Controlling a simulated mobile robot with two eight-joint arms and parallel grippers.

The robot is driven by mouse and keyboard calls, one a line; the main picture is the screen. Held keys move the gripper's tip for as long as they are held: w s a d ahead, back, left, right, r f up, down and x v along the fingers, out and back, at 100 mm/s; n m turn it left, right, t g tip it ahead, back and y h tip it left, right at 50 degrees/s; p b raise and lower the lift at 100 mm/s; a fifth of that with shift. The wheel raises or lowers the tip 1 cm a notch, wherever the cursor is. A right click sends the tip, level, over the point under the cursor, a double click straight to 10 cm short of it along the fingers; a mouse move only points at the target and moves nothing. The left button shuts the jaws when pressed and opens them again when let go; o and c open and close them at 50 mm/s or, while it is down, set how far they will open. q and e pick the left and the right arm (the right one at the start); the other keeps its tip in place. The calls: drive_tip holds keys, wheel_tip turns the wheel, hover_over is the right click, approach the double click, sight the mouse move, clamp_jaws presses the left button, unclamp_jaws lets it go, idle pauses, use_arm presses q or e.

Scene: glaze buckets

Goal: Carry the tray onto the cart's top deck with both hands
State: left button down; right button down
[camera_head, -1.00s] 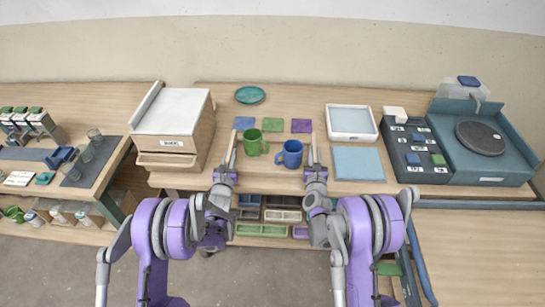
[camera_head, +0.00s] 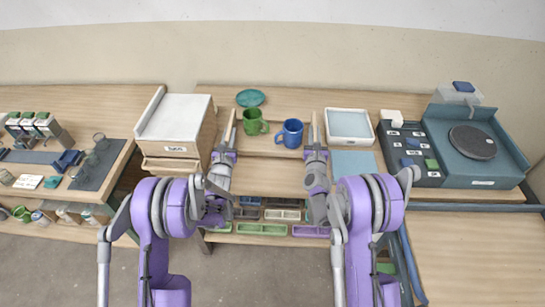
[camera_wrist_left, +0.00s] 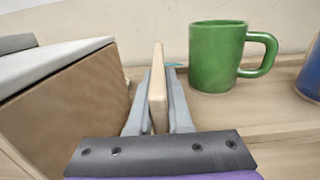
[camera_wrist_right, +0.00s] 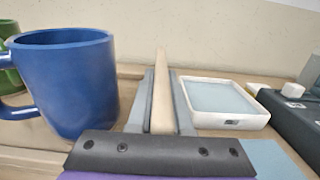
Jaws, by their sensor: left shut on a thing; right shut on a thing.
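The wooden tray (camera_head: 266,148) carries a green mug (camera_head: 254,122) on its left and a blue mug (camera_head: 291,133) on its right, both upright. My left gripper (camera_head: 229,146) is shut on the tray's left wall, which shows between the fingers in the left wrist view (camera_wrist_left: 157,88). My right gripper (camera_head: 316,146) is shut on the right wall, also seen in the right wrist view (camera_wrist_right: 162,95). The tray looks raised above the bench. The wooden deck (camera_head: 475,250) with a blue-grey frame, apparently the cart, is at lower right.
A white-topped drawer box (camera_head: 176,118) stands close left of my left gripper. A white-rimmed square tray (camera_head: 348,126) and blue mat (camera_head: 355,162) lie right of my right gripper. A teal plate (camera_head: 250,98) is behind. Dark switch box (camera_head: 411,154) and teal wheel unit (camera_head: 475,148) are further right.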

use_arm(q)
drive_tip(key=shift+r, duration=0.15)
use_arm(e)
drive_tip(key=shift+r, duration=0.15)
idle(0.5)
